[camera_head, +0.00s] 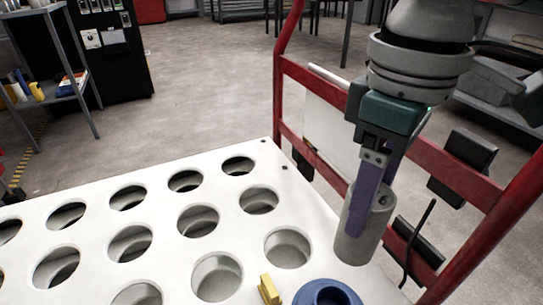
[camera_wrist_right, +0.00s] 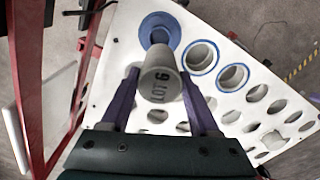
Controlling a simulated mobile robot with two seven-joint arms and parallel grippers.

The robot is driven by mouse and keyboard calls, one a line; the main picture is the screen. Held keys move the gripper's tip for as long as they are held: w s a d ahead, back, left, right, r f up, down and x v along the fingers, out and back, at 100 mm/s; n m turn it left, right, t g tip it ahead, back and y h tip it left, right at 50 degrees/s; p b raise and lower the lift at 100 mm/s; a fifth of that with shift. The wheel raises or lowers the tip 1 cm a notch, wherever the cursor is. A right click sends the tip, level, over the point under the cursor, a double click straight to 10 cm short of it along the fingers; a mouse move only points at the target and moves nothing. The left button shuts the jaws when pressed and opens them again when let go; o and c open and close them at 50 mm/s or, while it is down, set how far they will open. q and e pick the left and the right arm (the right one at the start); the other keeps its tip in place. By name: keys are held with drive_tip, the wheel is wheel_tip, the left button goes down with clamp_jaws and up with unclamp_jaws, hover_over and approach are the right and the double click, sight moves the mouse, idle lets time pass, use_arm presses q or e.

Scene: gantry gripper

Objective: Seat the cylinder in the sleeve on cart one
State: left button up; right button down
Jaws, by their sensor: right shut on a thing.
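A grey cylinder (camera_head: 357,232) is held between the purple fingers of my right gripper (camera_head: 372,185), a little tilted in the head view. In the right wrist view the cylinder (camera_wrist_right: 159,76) sits between both fingers of the gripper (camera_wrist_right: 160,90), with "LOT 6" on its side. A blue flanged sleeve (camera_head: 307,291) with a round opening is at the bottom edge of the head view. It also shows in the right wrist view (camera_wrist_right: 173,22), just beyond the cylinder, which partly overlaps it there. The cylinder appears apart from the sleeve. My left gripper is not in view.
The white cart top (camera_head: 88,211) has rows of round holes, empty where visible. A yellow block (camera_head: 269,289) stands beside the sleeve. Two more blue-rimmed holes (camera_wrist_right: 213,48) show in the wrist view. A red frame (camera_head: 315,83) rises behind and right of the gripper.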

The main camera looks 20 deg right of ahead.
wheel_tip(320, 180, down, 20)
drive_tip(key=b, duration=1)
drive_tip(key=shift+f+b, duration=0.25)
drive_tip(key=shift+b, duration=0.15)
drive_tip(key=shift+r, duration=0.1)
drive_tip(key=shift+c, duration=0.6)
unclamp_jaws()
